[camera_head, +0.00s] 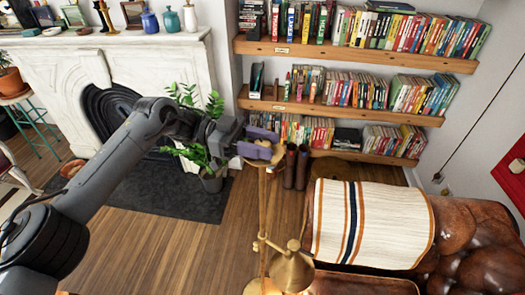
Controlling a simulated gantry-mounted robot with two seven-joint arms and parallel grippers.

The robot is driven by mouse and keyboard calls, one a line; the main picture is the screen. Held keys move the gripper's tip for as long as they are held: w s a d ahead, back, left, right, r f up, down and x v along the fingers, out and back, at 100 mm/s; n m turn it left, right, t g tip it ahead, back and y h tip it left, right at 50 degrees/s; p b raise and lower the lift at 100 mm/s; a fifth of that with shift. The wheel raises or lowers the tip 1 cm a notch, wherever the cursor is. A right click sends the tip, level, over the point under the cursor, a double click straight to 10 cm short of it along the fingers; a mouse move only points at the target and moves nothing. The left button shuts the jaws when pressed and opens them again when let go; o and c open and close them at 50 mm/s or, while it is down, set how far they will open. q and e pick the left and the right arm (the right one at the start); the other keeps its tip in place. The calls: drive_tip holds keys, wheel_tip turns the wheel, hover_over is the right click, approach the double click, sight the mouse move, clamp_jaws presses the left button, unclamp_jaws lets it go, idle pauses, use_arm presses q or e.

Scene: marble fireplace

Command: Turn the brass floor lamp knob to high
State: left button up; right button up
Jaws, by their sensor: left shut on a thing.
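The brass floor lamp (263,215) stands on the wood floor right of the picture's middle. Its thin pole rises to a brass top piece (263,165). A brass shade (292,270) hangs from a side joint lower down. My left gripper (272,148), with purple fingers, is at the top of the lamp and shut on the part there. The knob itself is hidden by the fingers, so its setting cannot be seen. My right gripper is not in view.
A leather armchair (470,235) with a striped throw (370,225) stands close on the right. A potted plant (212,180) is behind my left wrist. Dark cylinders (297,168) stand behind the lamp, below bookshelves (350,55). The floor left of the lamp is clear.

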use_arm(q)
drive_tip(key=shift+m+g+y+b, duration=0.45)
drive_tip(key=shift+m+g+y, duration=0.45)
drive_tip(key=shift+m+g, duration=0.65)
drive_tip(key=shift+m+g+y, duration=0.25)
drive_tip(key=shift+g+y, duration=0.15)
drive_tip(key=shift+g, duration=0.55)
drive_tip(key=shift+m+g+y, duration=0.6)
drive_tip(key=shift+g, duration=0.1)
drive_tip(key=o, duration=0.7)
drive_tip(key=shift+c, duration=0.2)
drive_tip(key=o, duration=0.3)
drive_tip(key=shift+s+d, duration=0.1)
